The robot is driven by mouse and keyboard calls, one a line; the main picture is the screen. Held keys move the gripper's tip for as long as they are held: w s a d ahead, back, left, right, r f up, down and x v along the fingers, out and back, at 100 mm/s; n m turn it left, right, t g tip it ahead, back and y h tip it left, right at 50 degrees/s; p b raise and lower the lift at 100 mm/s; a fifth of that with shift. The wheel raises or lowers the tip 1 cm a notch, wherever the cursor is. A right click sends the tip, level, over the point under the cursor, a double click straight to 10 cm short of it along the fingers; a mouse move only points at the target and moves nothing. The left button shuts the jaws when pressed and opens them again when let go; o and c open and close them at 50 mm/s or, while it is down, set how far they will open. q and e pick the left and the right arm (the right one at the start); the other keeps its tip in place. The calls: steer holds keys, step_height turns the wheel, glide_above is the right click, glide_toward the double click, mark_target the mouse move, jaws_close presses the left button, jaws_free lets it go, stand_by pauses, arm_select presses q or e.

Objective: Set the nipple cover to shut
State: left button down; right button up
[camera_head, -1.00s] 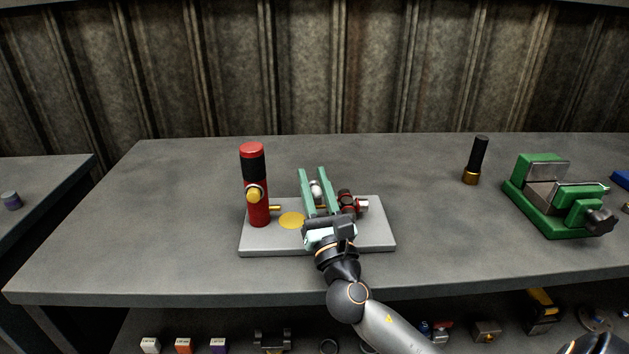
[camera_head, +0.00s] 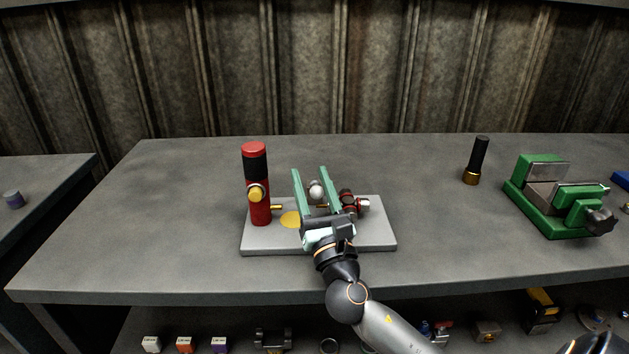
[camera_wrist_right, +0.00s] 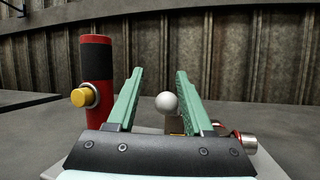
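My right gripper (camera_head: 311,170) is open, with its two green fingers pointing away over the grey plate (camera_head: 270,243). A red and silver part (camera_head: 352,203) lies just right of the fingers. A yellow disc (camera_head: 290,219) lies flat on the plate to their left. I cannot tell which of these is the nipple cover. The gripper body hides part of the plate. My left gripper is out of view.
A red and black cylinder (camera_head: 256,165) with a yellow knob (camera_head: 257,193) stands upright at the plate's left. A black and gold torch-like object (camera_head: 475,162) and a green vise (camera_head: 560,205) are farther right. The bench (camera_head: 170,200) is clear on the left.

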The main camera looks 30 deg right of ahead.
steer(key=shift+o, duration=0.9)
steer(key=shift+d, duration=0.1)
steer(key=shift+f, duration=0.15)
steer(key=shift+s+f, duration=0.2)
steer(key=shift+s, duration=0.15)
steer(key=b+v, duration=0.2)
steer(key=v, duration=0.6)
steer(key=shift+w+f, duration=0.1)
steer(key=b+v, duration=0.1)
steer(key=v, duration=0.2)
steer(key=shift+s+a, duration=0.2)
steer(key=shift+s, duration=0.15)
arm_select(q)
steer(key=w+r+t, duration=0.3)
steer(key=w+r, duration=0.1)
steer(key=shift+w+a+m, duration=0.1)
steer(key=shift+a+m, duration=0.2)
